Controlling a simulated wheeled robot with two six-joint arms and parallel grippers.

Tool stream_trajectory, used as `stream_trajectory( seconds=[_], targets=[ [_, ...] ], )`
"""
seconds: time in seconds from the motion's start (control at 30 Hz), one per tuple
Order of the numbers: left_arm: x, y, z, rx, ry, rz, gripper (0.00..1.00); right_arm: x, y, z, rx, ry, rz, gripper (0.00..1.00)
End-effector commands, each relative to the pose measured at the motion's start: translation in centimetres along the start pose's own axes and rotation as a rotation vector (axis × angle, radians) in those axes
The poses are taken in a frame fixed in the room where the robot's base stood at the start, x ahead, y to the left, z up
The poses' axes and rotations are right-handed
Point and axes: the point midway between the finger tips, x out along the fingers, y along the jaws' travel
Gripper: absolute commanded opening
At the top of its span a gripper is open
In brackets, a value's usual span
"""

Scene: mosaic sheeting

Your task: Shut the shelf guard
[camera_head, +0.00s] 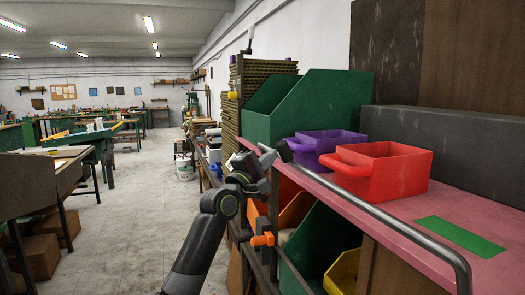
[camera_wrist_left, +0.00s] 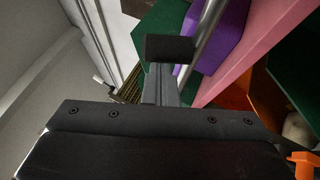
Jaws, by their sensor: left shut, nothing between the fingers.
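The shelf guard (camera_head: 385,217) is a grey metal rail along the front edge of the pink shelf (camera_head: 395,203), with a curved near end at the lower right. In the left wrist view a stretch of the rail (camera_wrist_left: 208,35) passes just behind and beside my fingertips. My left gripper (camera_head: 268,157) is at the far part of the rail, shut with nothing in it. It also shows in the left wrist view (camera_wrist_left: 169,48). I cannot tell whether it touches the rail. My right gripper is in no view.
A red bin (camera_head: 390,175), a purple bin (camera_head: 318,148) and a green bin (camera_head: 320,98) stand on the shelf. A green strip (camera_head: 460,236) lies near its front. An orange fitting (camera_head: 262,239) sits below my gripper. The aisle (camera_head: 130,210) at left is clear.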

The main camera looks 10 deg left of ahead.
Motion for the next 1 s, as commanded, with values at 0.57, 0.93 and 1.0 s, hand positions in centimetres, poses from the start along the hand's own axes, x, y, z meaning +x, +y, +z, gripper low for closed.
stream_trajectory(
  seconds=[0.57,0.93,1.0],
  targets=[
    [4.4,1.1,2.6,0.016,-0.001,-0.027,0.00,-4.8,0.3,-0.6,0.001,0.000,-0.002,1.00],
    [5.0,0.9,3.0,0.016,-0.002,-0.027,0.00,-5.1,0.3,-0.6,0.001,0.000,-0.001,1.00],
    [5.0,0.9,3.0,0.016,-0.002,-0.027,0.00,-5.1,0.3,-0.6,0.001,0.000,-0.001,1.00]
  ],
)
